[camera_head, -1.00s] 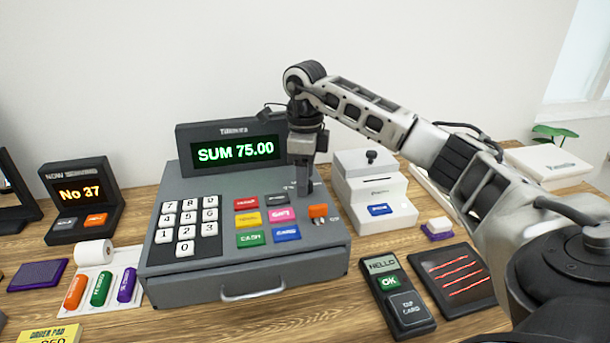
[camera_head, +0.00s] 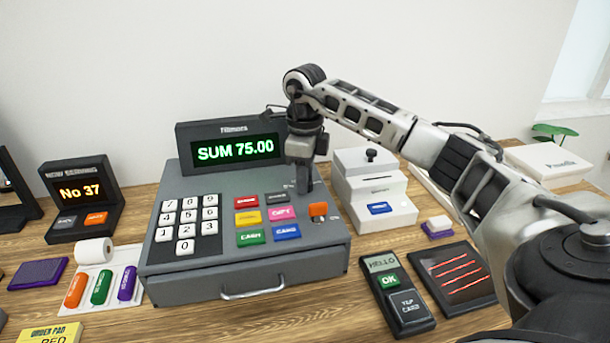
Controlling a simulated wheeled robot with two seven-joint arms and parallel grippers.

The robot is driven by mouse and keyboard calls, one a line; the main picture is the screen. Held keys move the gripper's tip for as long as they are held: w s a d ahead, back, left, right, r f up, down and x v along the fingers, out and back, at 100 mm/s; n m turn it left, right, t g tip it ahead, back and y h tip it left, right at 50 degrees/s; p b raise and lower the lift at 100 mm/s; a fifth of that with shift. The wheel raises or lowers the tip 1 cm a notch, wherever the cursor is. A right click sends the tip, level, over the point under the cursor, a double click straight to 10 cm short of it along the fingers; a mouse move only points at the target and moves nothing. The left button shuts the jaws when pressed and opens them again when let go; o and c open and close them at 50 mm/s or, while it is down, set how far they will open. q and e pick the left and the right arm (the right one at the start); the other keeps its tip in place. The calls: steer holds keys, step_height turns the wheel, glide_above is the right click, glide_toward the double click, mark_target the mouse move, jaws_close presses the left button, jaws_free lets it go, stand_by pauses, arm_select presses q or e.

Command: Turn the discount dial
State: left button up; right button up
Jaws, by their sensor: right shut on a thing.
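The grey cash register (camera_head: 193,270) stands in the middle of the table, its display (camera_head: 236,151) reading "SUM 75.00". My right gripper (camera_head: 304,188) points down over the upper right of its sloped top, behind the orange knob (camera_head: 318,210). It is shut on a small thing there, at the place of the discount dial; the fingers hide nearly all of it. Small marks show beside the fingers, too small to read. My left gripper is not in view.
Coloured keys (camera_head: 250,218) sit just left of the gripper. A white printer-like box (camera_head: 375,190) stands close to its right. A card terminal (camera_head: 397,297) and a dark pad with red lines (camera_head: 456,273) lie in front right.

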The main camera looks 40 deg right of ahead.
steer(key=m, duration=0.6)
stand_by(0.3)
steer(key=shift+r+m, duration=0.1)
steer(key=shift+m, duration=0.2)
